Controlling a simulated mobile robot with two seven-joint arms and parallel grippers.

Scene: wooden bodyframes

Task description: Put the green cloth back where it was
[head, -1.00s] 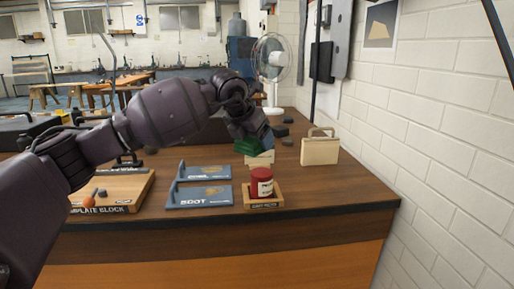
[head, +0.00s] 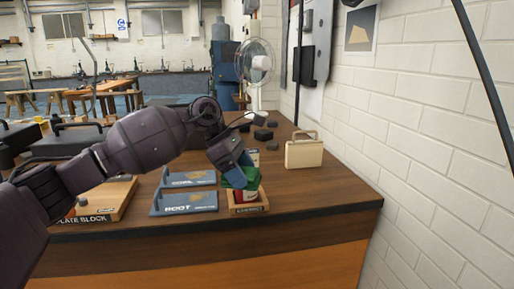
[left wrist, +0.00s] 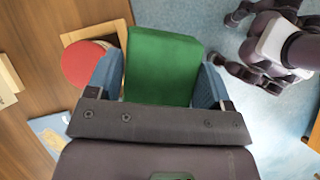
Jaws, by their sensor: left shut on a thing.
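My left gripper (head: 232,172) is shut on the green cloth (head: 236,179), a folded block. In the left wrist view the cloth (left wrist: 160,65) sits between the two blue fingers (left wrist: 157,88). In the head view it overlaps the red and white can (head: 247,195), hiding part of it. The can stands in a small wooden tray (head: 249,209). From the wrist, the can's red lid (left wrist: 86,64) shows to the left of the cloth, partly behind a finger. Whether the cloth touches the can is unclear.
Two blue-grey labelled trays (head: 186,202) lie left of the can. A wooden template block (head: 113,203) is farther left. A cream case (head: 304,153) stands to the right, with dark pieces (head: 264,134) and a fan (head: 256,68) behind. A white brick wall (head: 440,140) bounds the right.

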